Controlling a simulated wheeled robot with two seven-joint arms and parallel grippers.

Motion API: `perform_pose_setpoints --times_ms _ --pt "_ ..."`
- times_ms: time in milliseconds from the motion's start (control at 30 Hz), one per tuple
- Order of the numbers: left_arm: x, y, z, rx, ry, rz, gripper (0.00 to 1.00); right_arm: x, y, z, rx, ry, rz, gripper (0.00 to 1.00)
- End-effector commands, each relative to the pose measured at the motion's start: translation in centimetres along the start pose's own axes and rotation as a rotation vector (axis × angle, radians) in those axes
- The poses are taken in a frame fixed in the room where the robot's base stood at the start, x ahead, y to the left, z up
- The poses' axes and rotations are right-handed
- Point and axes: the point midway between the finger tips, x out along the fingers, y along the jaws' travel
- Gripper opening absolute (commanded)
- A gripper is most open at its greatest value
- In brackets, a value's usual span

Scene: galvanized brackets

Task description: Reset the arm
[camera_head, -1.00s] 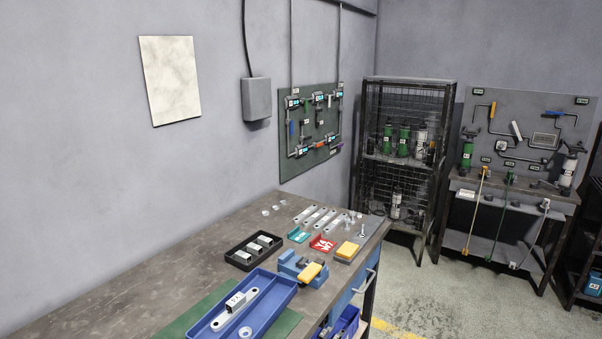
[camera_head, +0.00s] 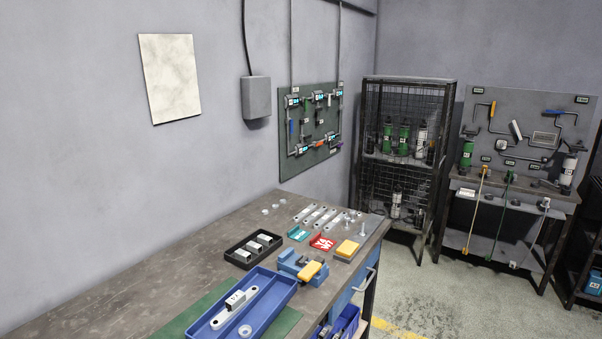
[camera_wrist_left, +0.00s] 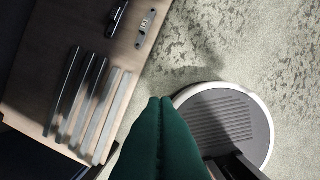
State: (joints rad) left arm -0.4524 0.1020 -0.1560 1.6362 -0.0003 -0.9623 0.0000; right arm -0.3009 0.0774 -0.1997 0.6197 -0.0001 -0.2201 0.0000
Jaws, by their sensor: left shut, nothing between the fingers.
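My left gripper (camera_wrist_left: 160,102) shows in the left wrist view as two dark green fingers pressed together, with nothing between them. It hangs over the floor (camera_wrist_left: 205,50), clear of the surface at the left. Neither gripper shows in the head view. There, a blue tray (camera_head: 274,287) on the workbench (camera_head: 132,277) holds a pale bracket (camera_head: 235,303) with a grey block and a white ring (camera_head: 245,331).
A black tray (camera_head: 233,256) with grey blocks, a blue fixture (camera_head: 289,268) and several metal strips (camera_head: 303,212) stand on the bench. In the wrist view, long metal bars (camera_wrist_left: 108,118) lie on a brown surface (camera_wrist_left: 40,75). A wire rack (camera_head: 370,185) stands behind.

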Motion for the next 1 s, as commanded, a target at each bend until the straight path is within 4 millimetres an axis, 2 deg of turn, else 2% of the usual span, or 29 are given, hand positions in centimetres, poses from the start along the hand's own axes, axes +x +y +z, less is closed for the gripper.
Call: perform_pose_setpoints --times_ms 33,100,300,400,533,700,1000 --pt "2.4 -0.1 -1.7 0.002 0.02 -0.002 0.0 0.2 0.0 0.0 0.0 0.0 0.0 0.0" --pt "5.2 -0.3 -3.9 0.005 0.034 -0.004 0.0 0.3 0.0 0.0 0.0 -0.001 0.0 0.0" --pt "11.3 -0.6 -11.1 0.015 0.076 -0.008 0.0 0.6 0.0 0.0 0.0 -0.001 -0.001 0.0" --pt "13.2 -0.7 -14.8 0.02 0.094 -0.01 0.0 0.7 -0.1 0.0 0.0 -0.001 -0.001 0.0" --pt "14.5 -0.7 -18.6 0.025 0.111 -0.011 0.0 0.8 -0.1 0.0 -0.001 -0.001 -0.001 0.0" --pt "15.0 -0.6 -21.0 0.028 0.119 -0.011 0.0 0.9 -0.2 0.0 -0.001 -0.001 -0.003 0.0" --pt "15.0 -0.6 -21.2 0.028 0.12 -0.011 0.0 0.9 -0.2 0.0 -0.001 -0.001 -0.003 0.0"
